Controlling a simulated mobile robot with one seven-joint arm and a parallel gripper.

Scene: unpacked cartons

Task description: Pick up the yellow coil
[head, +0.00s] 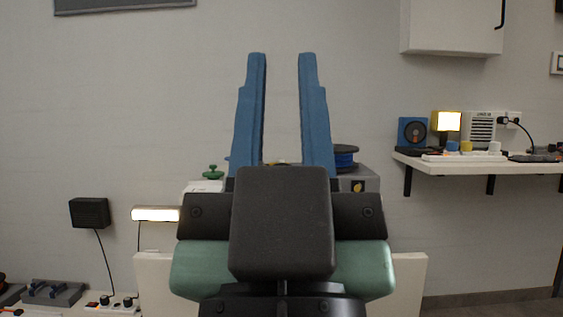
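My gripper (282,60) is raised in the middle of the head view. Its two blue fingers point up and stand well apart, with only the wall showing between their tips. I cannot make out a yellow coil for certain. A thin yellowish edge (283,163) shows low between the fingers, and my gripper's dark body hides whatever is below it. A dark spool with blue winding (346,157) stands just right of the right finger, partly hidden by it.
A grey box (359,183) with a yellow mark stands behind my gripper, near a green-knobbed item (213,173). A white wall shelf (478,165) at right holds a lit yellow lamp (446,122) and small devices. A low surface with switches (112,303) is at lower left.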

